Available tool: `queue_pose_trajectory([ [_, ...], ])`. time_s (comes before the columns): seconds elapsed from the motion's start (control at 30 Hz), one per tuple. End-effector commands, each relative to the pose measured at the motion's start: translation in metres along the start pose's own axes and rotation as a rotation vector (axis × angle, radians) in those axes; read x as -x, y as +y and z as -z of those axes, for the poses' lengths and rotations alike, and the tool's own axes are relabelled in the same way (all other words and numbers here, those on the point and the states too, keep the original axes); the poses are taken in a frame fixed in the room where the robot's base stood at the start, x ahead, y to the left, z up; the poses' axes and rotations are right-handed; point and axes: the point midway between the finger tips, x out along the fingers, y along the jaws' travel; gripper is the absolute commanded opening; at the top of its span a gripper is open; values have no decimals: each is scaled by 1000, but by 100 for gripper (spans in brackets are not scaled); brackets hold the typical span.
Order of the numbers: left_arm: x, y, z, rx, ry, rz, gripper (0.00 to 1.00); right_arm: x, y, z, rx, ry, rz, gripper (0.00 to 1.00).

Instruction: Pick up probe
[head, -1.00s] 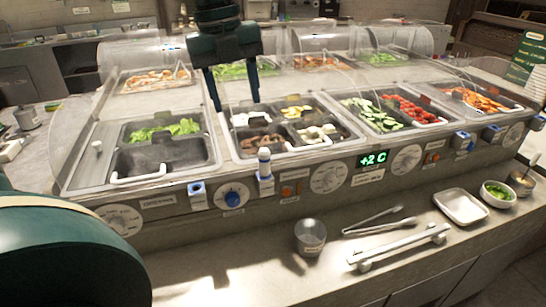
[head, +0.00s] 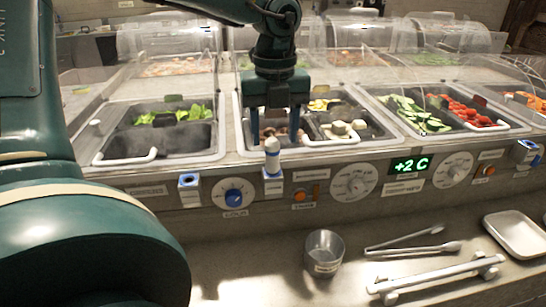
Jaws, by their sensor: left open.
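The probe (head: 272,157), as I take it, is a small white upright piece with a rounded top and a blue band. It stands in a blue-and-white holder (head: 273,186) on the counter's front panel. My left gripper (head: 274,136) points down with its two fingers spread and nothing between them. In the picture its fingertips lie just above the probe's top, one to each side. I cannot tell whether they are level with it in depth. The fingers partly hide a food pan behind. My right gripper is not in view.
Food wells with pans of lettuce (head: 175,115) and cucumber (head: 415,113) lie behind the panel, under clear guards. An empty blue holder (head: 190,190) and a blue knob (head: 233,197) are to the left. A metal cup (head: 324,253), tongs (head: 412,248) and a white tray (head: 518,234) occupy the lower shelf.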

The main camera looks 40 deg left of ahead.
Motion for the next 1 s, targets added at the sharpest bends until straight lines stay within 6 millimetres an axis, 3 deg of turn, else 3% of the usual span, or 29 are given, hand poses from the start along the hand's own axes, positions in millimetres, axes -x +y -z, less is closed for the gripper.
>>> queue_pose_trajectory([
  [0.17,-14,2,0,0,5,-2,51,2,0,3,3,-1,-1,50],
  [0.43,-51,4,-1,-1,3,-1,51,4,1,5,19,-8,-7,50],
  [0.73,-56,4,-1,0,1,1,51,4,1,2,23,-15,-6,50],
  [1.0,-56,4,-1,0,1,1,29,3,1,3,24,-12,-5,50],
])
